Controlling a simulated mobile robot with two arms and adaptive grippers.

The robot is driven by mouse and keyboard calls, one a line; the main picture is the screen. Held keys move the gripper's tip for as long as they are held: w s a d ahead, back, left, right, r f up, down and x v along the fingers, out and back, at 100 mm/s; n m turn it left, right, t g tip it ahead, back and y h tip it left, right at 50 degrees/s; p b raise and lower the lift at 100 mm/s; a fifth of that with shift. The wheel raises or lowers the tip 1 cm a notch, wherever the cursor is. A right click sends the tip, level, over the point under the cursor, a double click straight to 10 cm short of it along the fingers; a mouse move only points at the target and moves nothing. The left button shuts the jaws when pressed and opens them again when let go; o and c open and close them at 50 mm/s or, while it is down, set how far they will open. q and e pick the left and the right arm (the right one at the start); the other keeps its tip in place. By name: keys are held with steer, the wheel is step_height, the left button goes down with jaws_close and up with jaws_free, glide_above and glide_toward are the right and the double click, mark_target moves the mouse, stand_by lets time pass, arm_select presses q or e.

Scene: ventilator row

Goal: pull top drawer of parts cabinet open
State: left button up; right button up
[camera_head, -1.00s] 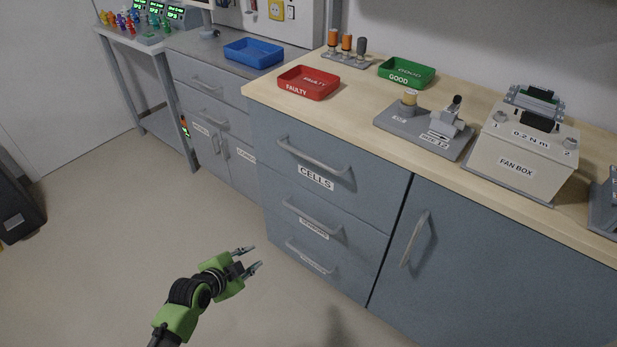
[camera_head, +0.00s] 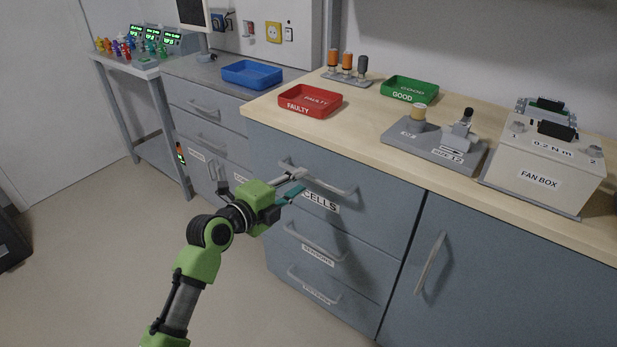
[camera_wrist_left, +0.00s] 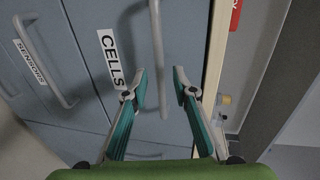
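The grey-blue parts cabinet (camera_head: 345,235) has several drawers, and its top drawer (camera_head: 375,178) is labelled CELLS. The drawer looks shut, flush with the front. Its grey bar handle (camera_head: 330,184) runs across it above the label. My left gripper (camera_head: 303,180) is open, at the left end of this handle. In the left wrist view, the handle (camera_wrist_left: 157,50) lines up between the two open fingertips of my left gripper (camera_wrist_left: 160,75); I cannot tell whether they touch it. My right gripper is not in view.
Drawers labelled SENSORS (camera_head: 318,255) and one more lie below. A door with a handle (camera_head: 430,262) is to the right. The wooden top holds a red FAULTY tray (camera_head: 310,102), a green GOOD tray (camera_head: 410,90) and a FAN BOX (camera_head: 545,165). The floor in front is clear.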

mark_target(308, 176)
arm_select(q)
steer(key=shift+x, duration=2.45)
jaws_close()
